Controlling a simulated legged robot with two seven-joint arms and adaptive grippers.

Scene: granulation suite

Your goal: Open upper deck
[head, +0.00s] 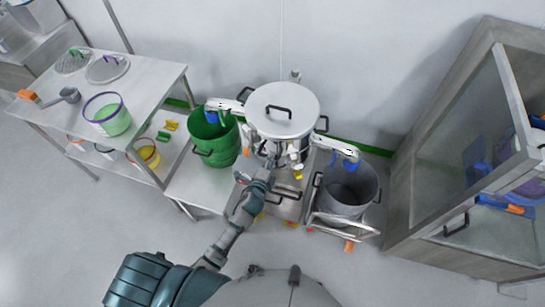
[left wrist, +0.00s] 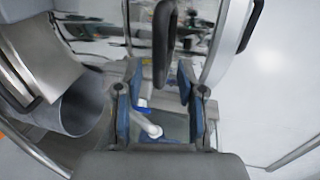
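The machine's round pale lid (head: 275,122) has a black handle (head: 281,109) on top and lies flat in the head view. My left gripper (head: 271,160) reaches the machine's front, just below the lid's near edge. In the left wrist view my left gripper (left wrist: 158,75) has its two fingers apart. A dark upright handle (left wrist: 164,40) shows between and beyond the fingertips, with a gap on each side. Whether it lies within their reach I cannot tell. Which part is the upper deck is not clear. My right gripper is not in view.
A green bin (head: 216,145) stands left of the machine and a grey bin (head: 345,188) right of it. A steel table (head: 135,75) holds a purple-rimmed bucket (head: 108,114). A glass-fronted cabinet (head: 425,160) stands at right. The floor in front is mostly clear.

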